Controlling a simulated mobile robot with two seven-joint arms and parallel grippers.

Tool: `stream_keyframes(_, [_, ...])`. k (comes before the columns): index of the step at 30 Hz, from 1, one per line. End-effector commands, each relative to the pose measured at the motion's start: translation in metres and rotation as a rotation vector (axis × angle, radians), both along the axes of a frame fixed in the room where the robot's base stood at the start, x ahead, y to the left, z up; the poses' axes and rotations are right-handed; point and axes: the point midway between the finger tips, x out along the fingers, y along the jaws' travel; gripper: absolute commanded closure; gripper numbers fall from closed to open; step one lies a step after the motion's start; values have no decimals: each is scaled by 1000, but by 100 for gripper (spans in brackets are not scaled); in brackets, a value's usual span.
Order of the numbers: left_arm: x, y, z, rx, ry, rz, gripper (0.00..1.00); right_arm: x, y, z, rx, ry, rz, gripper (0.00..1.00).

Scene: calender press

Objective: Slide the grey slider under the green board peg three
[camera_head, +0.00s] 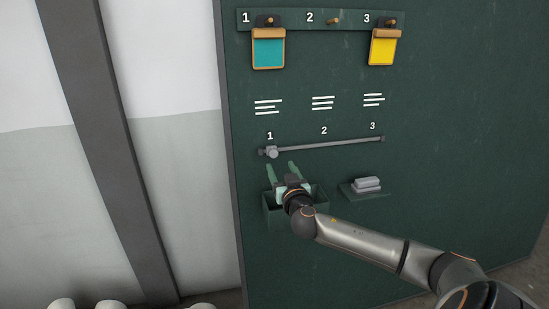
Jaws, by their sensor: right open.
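The grey slider (271,152) sits at the left end of a thin grey rail (325,145), below the lower number 1. The rail runs right to below the lower number 3. Both are on the green board (455,120). Peg three (391,21) is at the top right of the peg strip (350,13), with a yellow card (384,48) hanging from it. My right gripper (280,166) is open just below the slider, fingers pointing up, with nothing between them. My left gripper is not in view.
A teal card (268,52) hangs at peg one; peg two (333,21) is bare. A green box (280,213) is partly hidden behind my right gripper. A small ledge (373,196) holds a grey block (367,183). The rail right of the slider is clear.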

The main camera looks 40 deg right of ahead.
Motion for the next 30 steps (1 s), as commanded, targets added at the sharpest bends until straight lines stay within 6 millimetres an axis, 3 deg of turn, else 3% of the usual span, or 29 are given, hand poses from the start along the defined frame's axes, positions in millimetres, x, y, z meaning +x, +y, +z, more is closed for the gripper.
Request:
stream_keyframes(9, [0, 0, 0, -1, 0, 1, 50, 41, -23, 1, 1, -2, -2, 36])
stream_keyframes(15, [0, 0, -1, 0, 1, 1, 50, 57, -32, 0, 1, 0, -2, 36])
stream_keyframes(28, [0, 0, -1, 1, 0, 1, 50, 63, -34, -1, 0, 1, 1, 36])
stream_keyframes(30, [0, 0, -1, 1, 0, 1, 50, 63, -34, -1, 0, 1, 1, 43])
